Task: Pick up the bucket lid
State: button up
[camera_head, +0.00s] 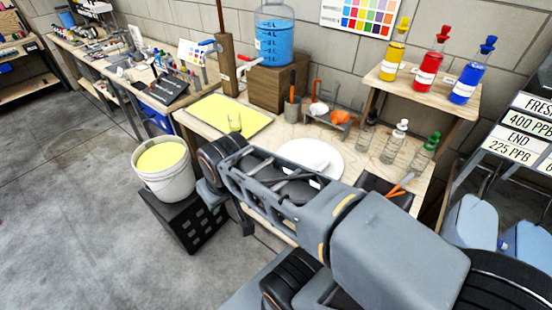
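A round white disc, which looks like the bucket lid (310,154), lies flat on the wooden workbench (268,147). My arm covers its near edge. A white bucket (168,184) with yellow contents stands open on a black crate (196,228) left of the bench. My arm reaches from the lower right across the bench's front, its far end between bucket and disc. My gripper cannot be made out clearly at that end, and I cannot tell whether it is open or shut. Nothing is seen touching the disc except where my arm hides it.
A yellow tray (210,116) with a small glass stands left of the disc. A blue-filled jug (273,42) stands on a wooden block behind. Glass bottles (395,143) stand at the right, below a shelf (430,92) with coloured flasks. The floor at left is clear.

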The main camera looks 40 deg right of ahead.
aim_at(315, 154)
jog(key=u, duration=0.8)
jog(key=i, duration=1.45)
jog(key=z, duration=3.8)
jog(key=i, duration=0.5)
jog(key=u, duration=0.1)
